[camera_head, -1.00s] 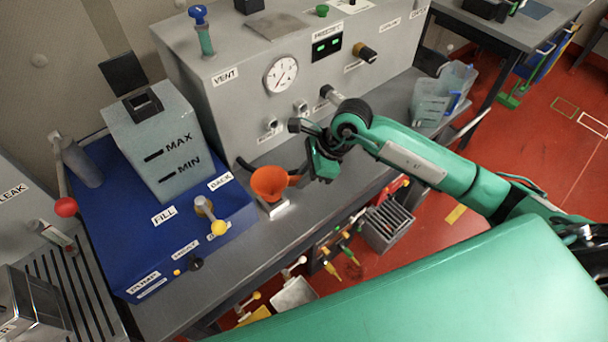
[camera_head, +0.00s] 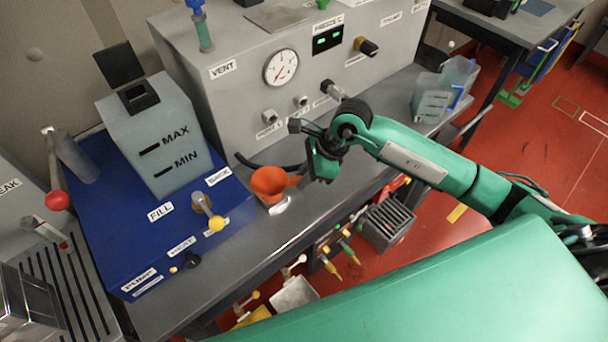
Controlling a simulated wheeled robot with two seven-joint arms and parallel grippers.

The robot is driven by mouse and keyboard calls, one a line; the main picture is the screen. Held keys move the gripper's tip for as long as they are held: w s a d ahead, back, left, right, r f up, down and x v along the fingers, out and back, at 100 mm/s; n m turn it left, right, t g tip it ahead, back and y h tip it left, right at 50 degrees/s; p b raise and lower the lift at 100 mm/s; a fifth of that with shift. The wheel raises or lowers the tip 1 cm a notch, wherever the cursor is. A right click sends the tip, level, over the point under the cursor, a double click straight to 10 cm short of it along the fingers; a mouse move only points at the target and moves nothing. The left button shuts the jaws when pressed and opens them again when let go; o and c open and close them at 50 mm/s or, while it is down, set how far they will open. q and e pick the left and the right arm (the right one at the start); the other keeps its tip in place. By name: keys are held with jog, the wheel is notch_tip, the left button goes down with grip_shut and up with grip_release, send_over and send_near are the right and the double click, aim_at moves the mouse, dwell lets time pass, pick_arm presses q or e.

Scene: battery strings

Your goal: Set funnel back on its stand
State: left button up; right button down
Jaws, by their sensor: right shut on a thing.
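The orange funnel (camera_head: 268,184) is at the middle of the camera_head view, upright or nearly so. It sits at or just above a small pale metal stand (camera_head: 279,206) on the grey bench, which is largely hidden below it. I cannot tell whether the funnel touches the stand. My right gripper (camera_head: 303,178) reaches in from the right and is shut on the funnel's orange handle side. Its fingertips are partly hidden by the dark wrist. My left gripper is not in view.
A blue unit (camera_head: 150,236) with a MAX/MIN tank (camera_head: 160,143) stands left of the funnel. The grey gauge panel (camera_head: 232,100) rises behind. Clear jugs (camera_head: 436,98) stand at the bench's far right. Bare grey bench (camera_head: 245,250) lies in front of the funnel.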

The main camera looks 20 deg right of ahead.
jog(key=c, duration=1.3)
grip_release()
jog(key=shift+c, duration=0.2)
jog(key=shift+d, duration=0.1)
